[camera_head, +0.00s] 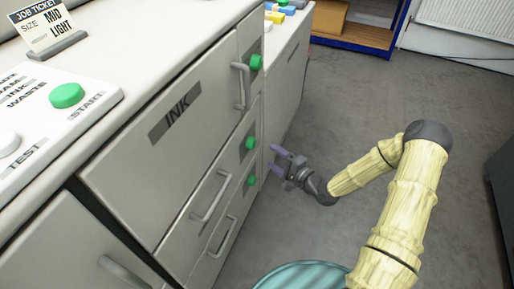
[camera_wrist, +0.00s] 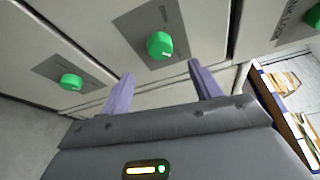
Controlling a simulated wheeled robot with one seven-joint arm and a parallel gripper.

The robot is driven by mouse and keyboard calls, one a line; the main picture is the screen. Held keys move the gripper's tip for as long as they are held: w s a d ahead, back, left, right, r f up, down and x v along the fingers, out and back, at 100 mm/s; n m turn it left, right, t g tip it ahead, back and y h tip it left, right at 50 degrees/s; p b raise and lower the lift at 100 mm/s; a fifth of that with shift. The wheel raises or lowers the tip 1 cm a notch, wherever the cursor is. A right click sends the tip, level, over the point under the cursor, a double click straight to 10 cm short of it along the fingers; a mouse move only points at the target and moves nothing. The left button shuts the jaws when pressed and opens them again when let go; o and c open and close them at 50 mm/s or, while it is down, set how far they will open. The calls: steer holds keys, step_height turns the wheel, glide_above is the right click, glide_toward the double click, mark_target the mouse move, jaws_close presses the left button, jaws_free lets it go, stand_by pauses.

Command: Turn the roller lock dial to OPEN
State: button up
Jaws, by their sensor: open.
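Three green dials sit on grey plates down the side of the cabinet: an upper one (camera_head: 256,62), a middle one (camera_head: 250,143) and a lower one (camera_head: 251,180). Their small markings are too unclear to tell which is the roller lock or where each points. My gripper (camera_head: 274,159), with purple fingers, is open and empty, facing the cabinet near the middle and lower dials. In the wrist view, one green dial (camera_wrist: 159,45) shows beyond the gap between the fingers (camera_wrist: 162,72), apart from them. Another dial (camera_wrist: 71,81) is at left.
The INK cabinet front (camera_head: 160,140) has several bar handles, one (camera_head: 240,86) close to the upper dial. A counter panel with a green START button (camera_head: 67,95) is at left. Grey floor (camera_head: 345,100) is open beyond my arm; a blue-edged shelf (camera_head: 350,42) stands at the back.

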mark_target(254, 145)
steer(key=b+x, duration=0.1)
steer(key=x, duration=0.7)
steer(key=shift+w+a, duration=0.25)
steer(key=shift+a, duration=0.05)
steer(key=c, duration=0.9)
steer(key=shift+d+f, duration=0.1)
steer(key=shift+c, duration=0.3)
